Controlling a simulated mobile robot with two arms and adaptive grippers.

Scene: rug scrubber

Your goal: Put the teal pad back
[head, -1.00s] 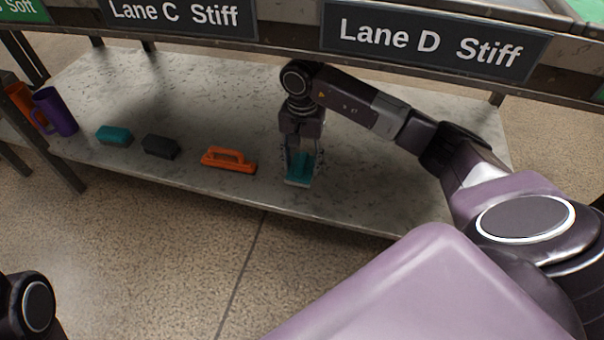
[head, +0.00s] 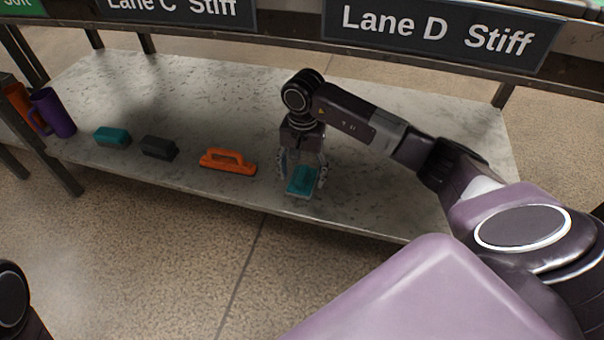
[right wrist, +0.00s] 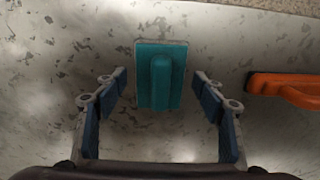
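A teal pad with a raised grip (head: 302,181) lies on the grey speckled lower shelf (head: 400,185), near its front edge. It also shows in the right wrist view (right wrist: 160,85), flat on a pale base. My right gripper (head: 304,180) is open, with its fingers apart on both sides of the pad. In the right wrist view the fingers (right wrist: 160,98) are spread wide with clear gaps to the pad. My left gripper is out of view.
An orange handled tool (head: 228,162) lies left of the pad. Further left are a dark block (head: 159,147), a teal block (head: 112,137) and a purple mug (head: 53,114). The "Lane D Stiff" sign (head: 437,35) hangs above. The shelf behind the pad is clear.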

